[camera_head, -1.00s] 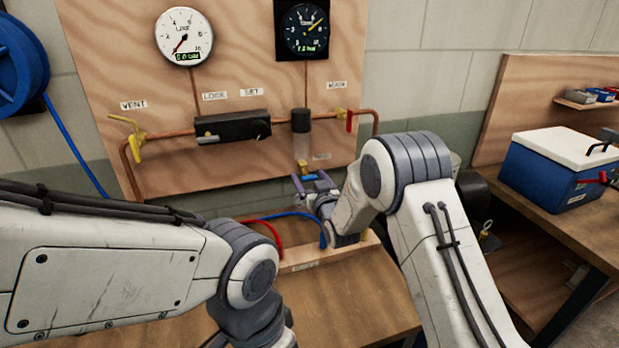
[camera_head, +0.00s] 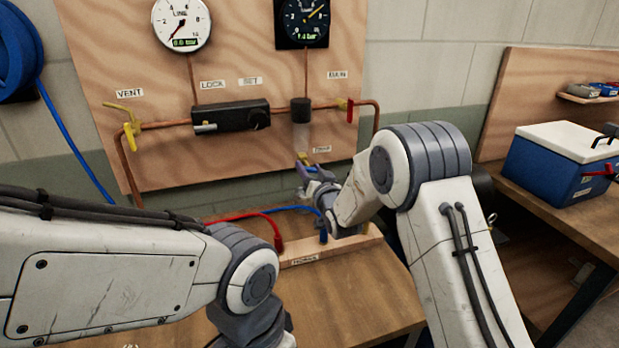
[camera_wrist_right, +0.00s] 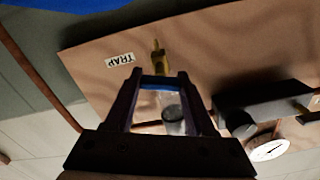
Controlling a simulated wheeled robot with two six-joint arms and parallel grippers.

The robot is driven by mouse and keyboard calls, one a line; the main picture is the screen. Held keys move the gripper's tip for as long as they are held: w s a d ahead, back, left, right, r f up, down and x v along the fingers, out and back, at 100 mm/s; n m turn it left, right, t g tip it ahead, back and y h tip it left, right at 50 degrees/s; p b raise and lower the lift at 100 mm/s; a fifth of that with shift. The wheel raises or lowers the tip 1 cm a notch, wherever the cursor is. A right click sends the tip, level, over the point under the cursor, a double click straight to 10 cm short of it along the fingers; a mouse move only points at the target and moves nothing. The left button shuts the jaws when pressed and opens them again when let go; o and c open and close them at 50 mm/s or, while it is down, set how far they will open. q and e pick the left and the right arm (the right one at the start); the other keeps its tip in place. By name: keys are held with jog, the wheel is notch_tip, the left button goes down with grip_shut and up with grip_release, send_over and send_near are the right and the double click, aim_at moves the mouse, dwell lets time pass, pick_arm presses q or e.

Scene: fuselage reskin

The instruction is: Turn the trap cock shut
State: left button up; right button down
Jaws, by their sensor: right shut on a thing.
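The trap cock is a small brass-yellow fitting (camera_head: 303,158) under the clear trap bowl (camera_head: 301,135) on the plywood panel, left of the TRAP label (camera_head: 321,150). My right gripper (camera_head: 311,166) is at the cock from below, shut on it. In the right wrist view, which is turned over, the brass cock (camera_wrist_right: 157,62) shows at the tips of the right gripper (camera_wrist_right: 156,82), with the clear bowl (camera_wrist_right: 173,112) behind, between the fingers. The fingers hide part of the cock, and its exact angle is hard to tell. My left arm crosses the lower left; its fingers are out of view.
Red (camera_head: 245,215) and blue hoses (camera_head: 295,208) run to a wooden block (camera_head: 300,250) below the gripper. A blue cooler (camera_head: 560,165) stands right.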

jog(key=m+b, duration=0.1)
jog(key=m, duration=0.1)
jog(key=m+b, duration=0.1)
jog(key=b, duration=0.1)
jog(key=shift+f+m, duration=0.2)
jog(key=shift+m, duration=0.2)
jog(key=m+b, duration=0.3)
jog(key=shift+m, duration=0.3)
jog(key=m+b, duration=0.2)
jog(key=m, duration=0.1)
jog(key=shift+d+m, duration=0.1)
jog(key=shift+m, duration=0.2)
jog(key=shift+m+b, duration=0.9)
jog(key=shift+m, duration=0.6)
jog(key=shift+c, duration=1.2)
grip_release()
jog(key=shift+r, duration=0.1)
